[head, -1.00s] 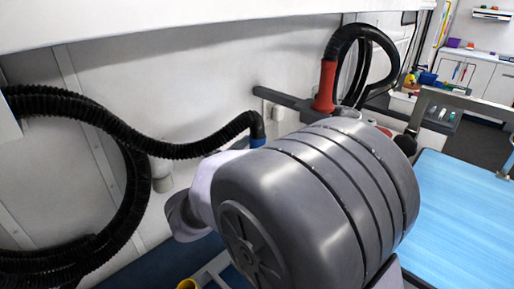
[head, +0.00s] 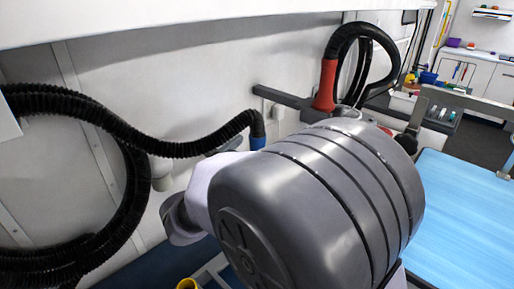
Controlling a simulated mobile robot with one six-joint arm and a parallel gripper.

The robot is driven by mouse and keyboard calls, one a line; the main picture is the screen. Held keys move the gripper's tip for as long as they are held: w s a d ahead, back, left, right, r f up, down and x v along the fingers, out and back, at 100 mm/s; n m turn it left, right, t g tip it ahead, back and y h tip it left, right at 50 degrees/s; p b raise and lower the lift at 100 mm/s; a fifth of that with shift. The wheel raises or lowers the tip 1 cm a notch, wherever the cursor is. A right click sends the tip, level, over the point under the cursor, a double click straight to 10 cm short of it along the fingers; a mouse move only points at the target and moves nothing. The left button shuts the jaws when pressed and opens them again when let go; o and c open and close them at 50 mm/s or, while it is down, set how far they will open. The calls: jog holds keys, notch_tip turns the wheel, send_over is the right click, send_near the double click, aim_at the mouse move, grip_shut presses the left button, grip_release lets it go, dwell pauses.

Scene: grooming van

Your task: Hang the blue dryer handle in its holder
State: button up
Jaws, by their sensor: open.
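The blue dryer handle (head: 258,143) is at the end of a black ribbed hose (head: 190,146), left of centre in the head view. Only its upper blue part shows; my large grey arm link hides the rest below. I cannot tell whether it sits in a holder or what supports it. A dark grey wall bar (head: 284,98) runs behind and to the right of it. The blue handle's own holder cannot be made out. My gripper is hidden behind my arm, so its position relative to the handle does not show.
A red dryer handle (head: 326,86) with a black looped hose stands upright at the wall bar's right part. A light blue table top (head: 462,215) lies at the right. A grey post frame (head: 455,99) stands behind it. A shelf overhangs the top left.

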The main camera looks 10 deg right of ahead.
jog(key=b+v, duration=0.1)
jog(key=v, duration=0.8)
jog(key=shift+b, duration=0.4)
jog(key=w+d+r+t+y, duration=0.1)
jog(key=w+r+y, duration=0.2)
jog(key=y, duration=0.4)
jog(key=s+d+f+n+g+y, duration=0.1)
jog(key=s+f+g+y, duration=0.1)
jog(key=s, duration=0.6)
jog(key=s+d+f+n+g+y, duration=0.1)
jog(key=s+f+g, duration=0.3)
jog(key=s, duration=0.5)
jog(key=s+d+f+n+g+y, duration=0.1)
jog(key=s+d+f+g+y, duration=0.2)
jog(key=s+f, duration=0.2)
jog(key=s, duration=0.3)
jog(key=shift+s+d+f, duration=0.25)
jog(key=shift+s+f, duration=0.05)
jog(key=shift+s, duration=0.1)
